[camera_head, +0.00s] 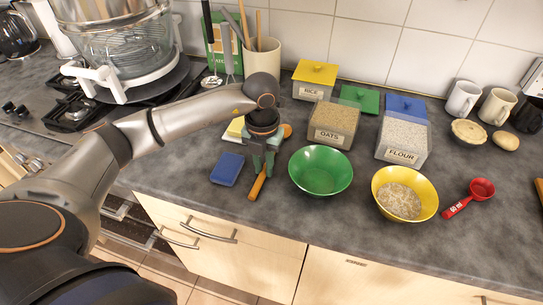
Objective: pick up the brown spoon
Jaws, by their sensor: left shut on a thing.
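The brown spoon (257,186) lies near the counter's front edge; its handle shows below my left gripper (264,165). A brown rounded part behind the gripper may be its other end. My left gripper points down from above, shut on the spoon and hiding its middle. I cannot tell whether the spoon is clear of the counter. My right gripper is not in view.
A green bowl (320,171) stands just right of the gripper, with a yellow bowl (405,195) and a red measuring scoop (470,198) farther right. Oats (333,125) and flour (402,139) containers stand behind.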

